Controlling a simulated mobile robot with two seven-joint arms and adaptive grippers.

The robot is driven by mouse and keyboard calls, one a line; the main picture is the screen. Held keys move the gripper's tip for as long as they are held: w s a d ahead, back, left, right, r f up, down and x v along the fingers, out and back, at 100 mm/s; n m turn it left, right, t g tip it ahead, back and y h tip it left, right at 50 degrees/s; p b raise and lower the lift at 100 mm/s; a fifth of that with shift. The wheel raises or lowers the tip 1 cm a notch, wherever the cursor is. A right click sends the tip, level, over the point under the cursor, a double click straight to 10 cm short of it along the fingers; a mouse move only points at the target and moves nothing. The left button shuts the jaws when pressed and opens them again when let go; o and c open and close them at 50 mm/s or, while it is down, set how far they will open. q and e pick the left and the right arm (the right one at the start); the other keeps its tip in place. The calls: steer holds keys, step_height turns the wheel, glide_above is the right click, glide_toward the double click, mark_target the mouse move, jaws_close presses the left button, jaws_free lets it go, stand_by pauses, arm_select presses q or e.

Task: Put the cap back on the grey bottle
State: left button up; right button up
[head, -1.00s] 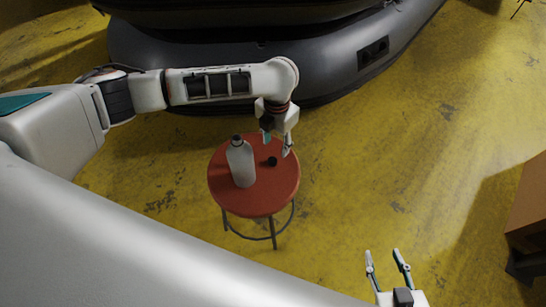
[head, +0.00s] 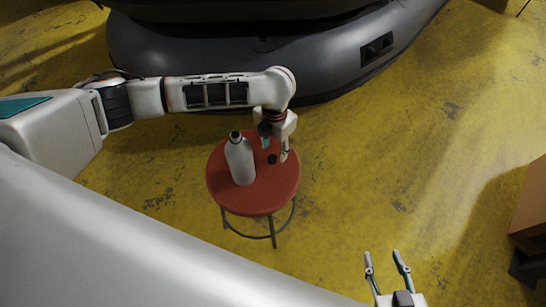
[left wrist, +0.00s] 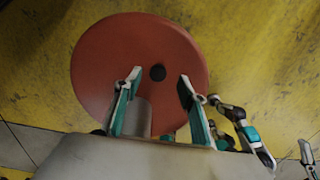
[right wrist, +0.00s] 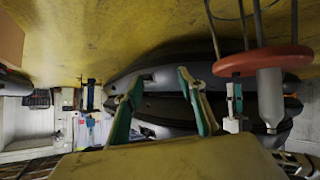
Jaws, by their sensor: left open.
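The grey bottle (head: 240,162) stands upright on the red round stool (head: 227,198); its top looks dark. The small black cap (head: 272,159) lies on the stool to the right of the bottle. My left gripper (head: 274,153) is open above the cap, pointing down. In the left wrist view the cap (left wrist: 158,72) shows between and beyond the fingertips, apart from both. The bottle (left wrist: 138,116) is partly hidden there behind a finger. My right gripper (head: 383,254) is open and empty, away from the stool. The right wrist view shows the bottle (right wrist: 270,98) upside down.
A large grey inflatable boat (head: 200,55) lies behind the stool. A brown box-like object (head: 530,205) is at the right edge. The yellow floor (head: 420,150) right of the stool is clear.

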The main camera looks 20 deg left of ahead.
mark_target(273, 158)
arm_select(q)
steer(key=f, duration=0.2)
steer(key=f+b, duration=0.1)
steer(key=shift+s+a+f, duration=0.2)
steer(key=shift+s+f, duration=0.15)
steer(key=shift+f, duration=0.3)
steer(key=shift+w+r, duration=0.2)
steer(key=c, duration=0.7)
steer(key=shift+c, duration=0.4)
arm_select(e)
steer(key=shift+s+a+f, duration=0.15)
steer(key=shift+a+f, duration=0.1)
steer(key=shift+f, duration=0.05)
